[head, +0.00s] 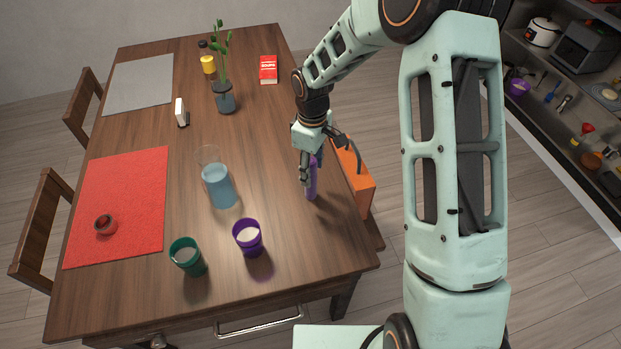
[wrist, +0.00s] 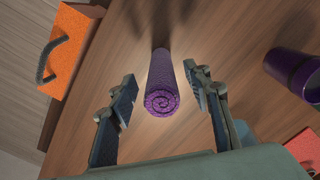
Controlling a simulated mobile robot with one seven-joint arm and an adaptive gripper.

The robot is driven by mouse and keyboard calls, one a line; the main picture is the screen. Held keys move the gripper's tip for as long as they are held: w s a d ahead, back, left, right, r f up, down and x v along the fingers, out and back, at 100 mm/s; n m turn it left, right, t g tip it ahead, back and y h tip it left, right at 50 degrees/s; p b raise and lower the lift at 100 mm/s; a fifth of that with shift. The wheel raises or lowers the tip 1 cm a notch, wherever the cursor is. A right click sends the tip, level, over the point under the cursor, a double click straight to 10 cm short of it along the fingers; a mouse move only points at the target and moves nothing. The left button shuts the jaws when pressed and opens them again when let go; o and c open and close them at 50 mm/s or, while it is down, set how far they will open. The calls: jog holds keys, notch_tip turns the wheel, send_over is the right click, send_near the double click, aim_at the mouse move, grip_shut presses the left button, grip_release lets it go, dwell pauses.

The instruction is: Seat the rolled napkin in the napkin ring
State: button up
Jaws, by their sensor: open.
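The rolled napkin is a purple roll (head: 311,180) standing upright near the right edge of the table. In the wrist view its spiral end (wrist: 164,98) faces the camera, between the two fingers. My gripper (head: 314,160) is over the napkin's upper part. Its fingers (wrist: 163,97) are open, with a gap on each side of the napkin and no contact visible. The napkin ring appears to be the small dark red ring (head: 105,224) lying on the red placemat (head: 140,180) at the left.
A glass jug of blue liquid (head: 218,186), a purple cup (head: 248,238) and a green cup (head: 187,257) stand between napkin and placemat. A plant vase (head: 225,102) is farther back. An orange box-like thing (head: 354,180) is beside the table's right edge.

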jog(key=f, duration=0.5)
jog(key=shift+a+p, duration=0.25)
jog(key=shift+p, duration=0.1)
jog(key=c, duration=1.1)
jog(key=shift+r, duration=0.15)
jog(key=shift+w+r, duration=0.1)
jog(key=shift+r, duration=0.45)
jog(key=s+a+r, duration=0.3)
jog(key=r, duration=0.1)
jog(key=s+a+r+b, duration=0.1)
jog(key=s+a+r, duration=0.1)
jog(key=s+r, duration=0.1)
jog(key=s+a+r+b, duration=0.1)
jog(key=s+a+r, duration=0.2)
jog(key=s+r, duration=0.1)
jog(key=shift+s+a+r, duration=0.3)
jog(key=shift+s+r, duration=0.05)
jog(key=shift+s, duration=0.3)
